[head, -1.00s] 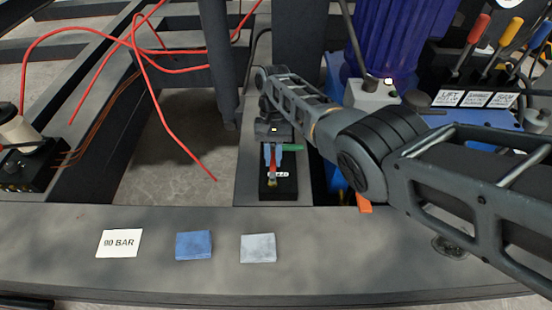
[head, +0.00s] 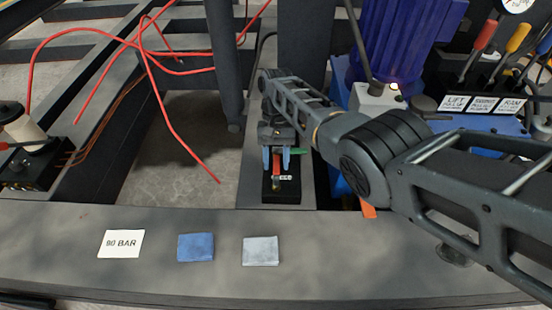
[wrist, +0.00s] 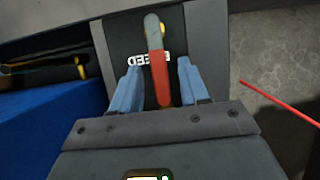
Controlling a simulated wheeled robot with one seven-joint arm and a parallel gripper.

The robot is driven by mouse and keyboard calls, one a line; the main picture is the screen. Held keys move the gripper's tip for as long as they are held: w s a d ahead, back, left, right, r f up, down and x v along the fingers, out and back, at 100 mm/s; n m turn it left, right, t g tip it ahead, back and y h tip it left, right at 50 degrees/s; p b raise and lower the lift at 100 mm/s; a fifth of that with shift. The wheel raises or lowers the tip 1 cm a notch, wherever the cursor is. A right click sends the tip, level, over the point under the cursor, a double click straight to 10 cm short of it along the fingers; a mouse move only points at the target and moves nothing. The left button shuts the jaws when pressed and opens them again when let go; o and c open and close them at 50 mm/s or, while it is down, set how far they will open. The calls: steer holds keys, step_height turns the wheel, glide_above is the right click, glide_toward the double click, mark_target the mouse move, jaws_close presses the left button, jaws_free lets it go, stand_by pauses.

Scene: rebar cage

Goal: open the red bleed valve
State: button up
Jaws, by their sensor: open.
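The red bleed valve lever (head: 277,167) stands on a black block with a white label at the far side of the grey bench top. In the wrist view the red lever (wrist: 157,62) runs up the picture between the blue fingertips, with a pale tip and a yellow part behind it. My gripper (head: 276,160) is open, and its fingers stand on either side of the lever. In the wrist view my gripper (wrist: 157,80) shows a gap between each finger and the lever. The lever partly hides the label (wrist: 155,59), which ends in "EED".
A green part (head: 298,151) sits just right of the fingers. A "90 BAR" card (head: 121,243), a blue pad (head: 195,247) and a grey pad (head: 261,251) lie on the front ledge. Red hoses (head: 165,110) hang at the left. Labelled levers (head: 486,36) stand at the back right.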

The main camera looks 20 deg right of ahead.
steer(key=shift+p+v, duration=0.95)
steer(key=shift+v, duration=2.95)
